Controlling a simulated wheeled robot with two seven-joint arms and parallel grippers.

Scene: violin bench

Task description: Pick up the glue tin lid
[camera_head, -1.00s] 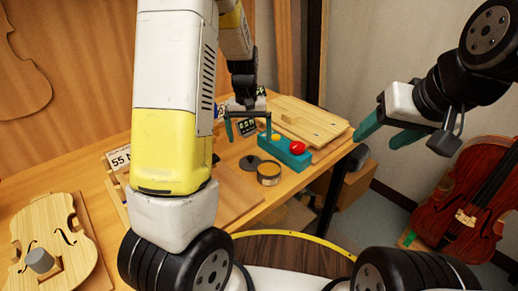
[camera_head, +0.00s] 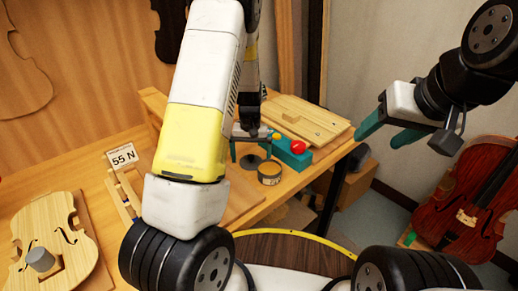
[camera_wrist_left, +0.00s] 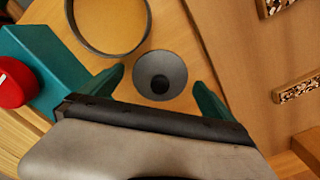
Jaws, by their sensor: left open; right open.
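The glue tin lid is a dark grey disc with a darker round knob (camera_wrist_left: 160,84). It lies on the bench top beside the open glue tin (camera_wrist_left: 75,30). In the head view the lid (camera_head: 249,162) shows just left of the tin (camera_head: 270,173), below my left gripper. My left gripper (camera_head: 251,154) points down with its green fingers apart. In the left wrist view its fingertips (camera_wrist_left: 160,82) stand either side of the lid, with nothing held. The height left above the lid is hard to tell. My right gripper (camera_head: 389,140) is open and empty, off the bench's right side.
A teal box (camera_head: 294,153) with a red button (camera_head: 298,146) stands close behind the tin. A pale wooden board (camera_head: 305,120) lies behind it. A 55 N sign (camera_head: 122,158) and violin body (camera_head: 45,225) are left; a finished violin (camera_head: 465,215) stands right.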

